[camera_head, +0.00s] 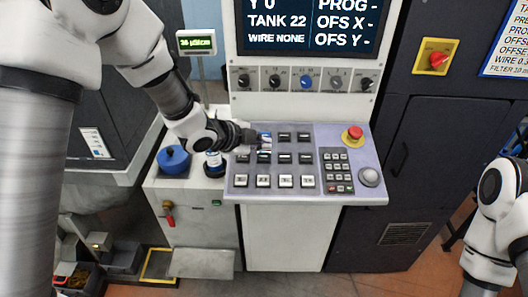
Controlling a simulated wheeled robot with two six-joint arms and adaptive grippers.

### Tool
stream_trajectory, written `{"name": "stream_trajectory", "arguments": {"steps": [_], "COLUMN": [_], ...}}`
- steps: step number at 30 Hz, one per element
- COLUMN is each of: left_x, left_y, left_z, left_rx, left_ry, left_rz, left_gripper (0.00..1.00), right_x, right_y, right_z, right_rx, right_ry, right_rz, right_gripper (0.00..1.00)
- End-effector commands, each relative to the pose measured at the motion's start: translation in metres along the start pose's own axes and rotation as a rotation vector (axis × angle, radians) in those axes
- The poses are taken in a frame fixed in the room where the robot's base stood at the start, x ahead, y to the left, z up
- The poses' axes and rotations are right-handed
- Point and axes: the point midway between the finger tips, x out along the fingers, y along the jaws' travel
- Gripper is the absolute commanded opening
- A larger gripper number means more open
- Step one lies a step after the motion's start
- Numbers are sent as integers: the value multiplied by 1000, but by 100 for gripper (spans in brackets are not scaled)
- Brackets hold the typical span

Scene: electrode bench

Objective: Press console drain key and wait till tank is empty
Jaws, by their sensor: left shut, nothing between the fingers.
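The console (301,194) has a sloped key panel with rows of dark and white keys. My left gripper (262,140) is shut, with its tips at the upper-left keys of the panel. A blue-lit key (265,135) shows right at the fingertips. I cannot tell whether the tips touch or press it, and the key labels are too small to read. The screen (310,22) above reads TANK 22 and WIRE NONE. My right arm is at the right edge; its gripper is out of view.
A red emergency button (354,133) and a grey ball (370,177) sit on the panel's right. A row of knobs (305,80) runs below the screen. A blue-lidded pot (173,157) and a bottle stand left of the panel. A small green display (196,43) stands behind my left arm.

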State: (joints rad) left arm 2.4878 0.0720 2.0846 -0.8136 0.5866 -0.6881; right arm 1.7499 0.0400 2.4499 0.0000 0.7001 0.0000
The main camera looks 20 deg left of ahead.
Motion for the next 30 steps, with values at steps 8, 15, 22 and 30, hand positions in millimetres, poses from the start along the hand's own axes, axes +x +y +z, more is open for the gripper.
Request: {"name": "stream_trajectory", "arguments": {"steps": [8,15,22,30], "left_x": [-19,-19,-19,-19], "left_y": [-14,-13,-13,-13], "left_z": [-14,-14,-14,-14], "left_rx": [0,0,0,0], "left_ry": [0,0,0,0], "left_rz": [1,1,1,1], "left_gripper": [0,0,0,0], "right_x": [-21,-20,-20,-20], "right_y": [0,0,0,0], "right_z": [0,0,0,0], "right_rx": [0,0,0,0], "right_ry": [0,0,0,0], "right_rz": [0,0,0,0], "right_gripper": [40,40,40,40]}}
